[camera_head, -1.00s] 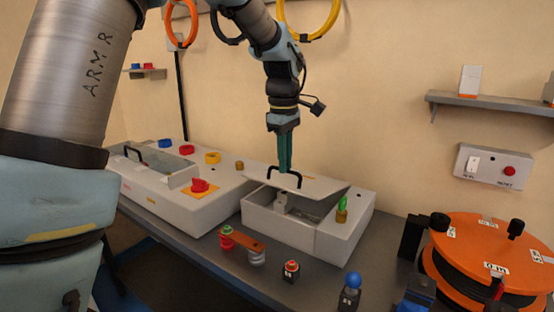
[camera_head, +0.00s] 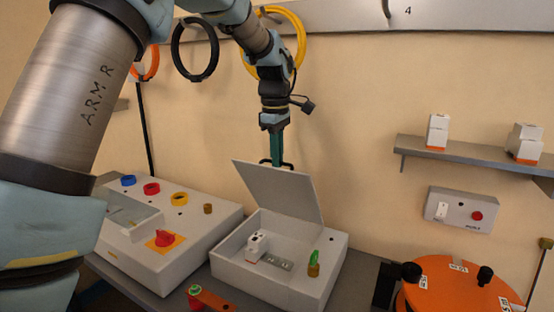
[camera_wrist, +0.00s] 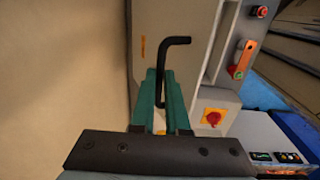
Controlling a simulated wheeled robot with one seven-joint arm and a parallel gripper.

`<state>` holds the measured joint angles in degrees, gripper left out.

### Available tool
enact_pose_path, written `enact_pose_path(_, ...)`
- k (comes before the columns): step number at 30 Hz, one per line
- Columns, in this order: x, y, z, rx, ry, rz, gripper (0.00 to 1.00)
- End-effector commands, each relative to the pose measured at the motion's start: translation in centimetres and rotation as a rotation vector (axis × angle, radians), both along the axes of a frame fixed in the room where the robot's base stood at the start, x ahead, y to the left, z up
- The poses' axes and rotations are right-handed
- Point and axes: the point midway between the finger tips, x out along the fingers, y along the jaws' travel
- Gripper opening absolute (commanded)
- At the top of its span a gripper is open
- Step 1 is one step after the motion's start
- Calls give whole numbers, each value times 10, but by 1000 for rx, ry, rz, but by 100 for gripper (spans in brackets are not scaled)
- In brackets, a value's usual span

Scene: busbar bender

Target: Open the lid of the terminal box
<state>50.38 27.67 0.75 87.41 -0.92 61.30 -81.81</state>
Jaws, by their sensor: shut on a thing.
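The terminal box (camera_head: 264,284) is a grey-white open box on the bench in the head view. Its lid (camera_head: 281,189) stands steeply raised at the back, tilted backward, and the inside shows. A white block (camera_head: 257,246) and a flat metal strip (camera_head: 278,263) are inside. My gripper (camera_head: 276,162) is shut on the lid's black handle (camera_head: 290,165) behind the raised lid. In the wrist view the green fingers (camera_wrist: 163,98) close around the handle (camera_wrist: 174,42), with the lid face beyond. The exact finger contact is partly hidden.
A second grey box (camera_head: 170,259) with a red rotary switch (camera_head: 164,239) and colored rings stands to the left. An orange reel (camera_head: 460,285) is at right. The wall is close behind the lid.

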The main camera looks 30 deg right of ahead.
Motion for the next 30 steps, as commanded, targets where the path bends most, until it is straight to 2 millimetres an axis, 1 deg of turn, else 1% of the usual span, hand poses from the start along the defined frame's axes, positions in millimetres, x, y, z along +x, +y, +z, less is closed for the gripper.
enact_pose_path(1, -1, 0, -4, 2, 4, 0, 0)
enact_pose_path(16, -2, 1, -4, 4, 6, 1, 0)
enact_pose_path(17, -2, 1, -4, 4, 6, 1, 13)
enact_pose_path(24, -2, 2, -1, 3, 4, 0, 40)
enact_pose_path(25, -2, 2, -1, 3, 4, 0, 42)
enact_pose_path(30, -1, 2, 0, 3, 3, 1, 42)
